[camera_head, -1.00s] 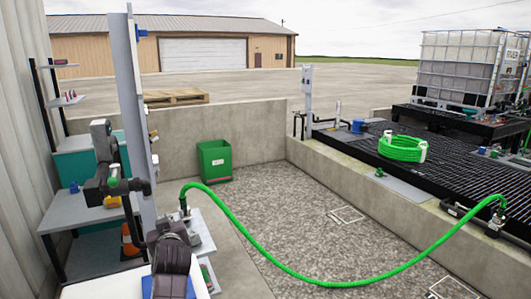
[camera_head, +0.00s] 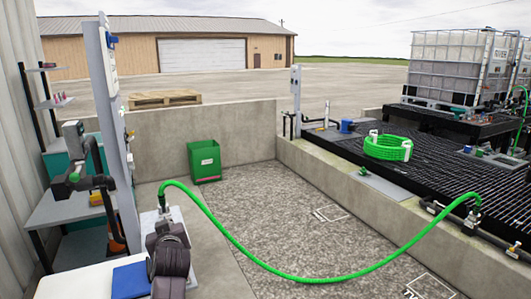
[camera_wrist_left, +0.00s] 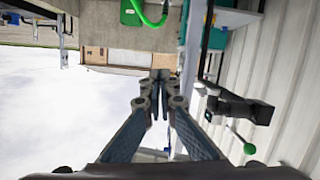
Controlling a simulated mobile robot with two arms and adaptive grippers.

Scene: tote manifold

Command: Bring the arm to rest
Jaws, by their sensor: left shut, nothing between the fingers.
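My left gripper (camera_wrist_left: 160,88) shows in the left wrist view, with its two dark fingers brought together at the tips and nothing between them. It points into open air, apart from the things around it. A dark, jointed part of my own arm stands at the lower left of the head view. The fingertips cannot be made out there. My right gripper is in neither view.
A grey post (camera_head: 115,125) with dark pipework (camera_head: 72,182) stands close by on the left. A green hose (camera_head: 290,275) arcs from beside my arm to the black grating (camera_head: 430,165). A green bin (camera_head: 204,161) stands by the concrete wall.

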